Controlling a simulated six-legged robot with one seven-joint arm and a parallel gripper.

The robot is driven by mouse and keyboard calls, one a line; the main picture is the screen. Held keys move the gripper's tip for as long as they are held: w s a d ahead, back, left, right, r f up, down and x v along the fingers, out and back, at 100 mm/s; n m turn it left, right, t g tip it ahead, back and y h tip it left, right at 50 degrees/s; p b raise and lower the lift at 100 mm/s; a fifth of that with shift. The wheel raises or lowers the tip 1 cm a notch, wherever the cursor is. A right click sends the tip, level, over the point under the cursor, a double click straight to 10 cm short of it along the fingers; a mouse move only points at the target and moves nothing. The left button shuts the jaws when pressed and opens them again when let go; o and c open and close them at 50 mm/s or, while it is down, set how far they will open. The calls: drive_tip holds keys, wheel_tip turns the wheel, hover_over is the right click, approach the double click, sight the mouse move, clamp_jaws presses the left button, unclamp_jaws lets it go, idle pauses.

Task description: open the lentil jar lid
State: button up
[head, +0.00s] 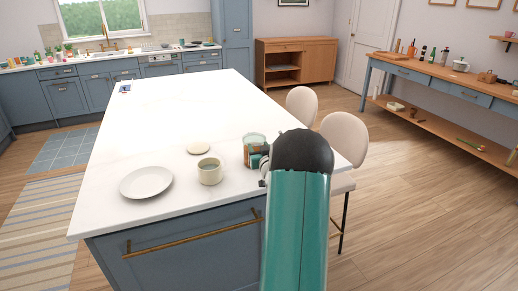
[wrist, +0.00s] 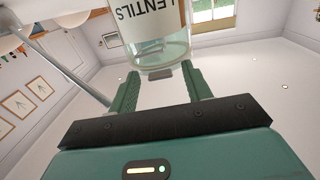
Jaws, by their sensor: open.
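The lentil jar (head: 252,146) stands on the white island, just left of my arm's dark rounded end. In the wrist view the jar (wrist: 158,35) is at the top centre, inverted, with a label reading LENTILS and a clear glass end. A small grey-brown tab (wrist: 161,74) projects from that end. My gripper (wrist: 163,82) is open, its two green fingers on either side of the tab with gaps visible. I cannot tell whether anything touches. In the head view my arm hides most of the gripper and part of the jar's right side.
The island's far part is mostly clear.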

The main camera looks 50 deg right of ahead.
drive_tip(key=shift+w, duration=0.1)
clamp_jaws()
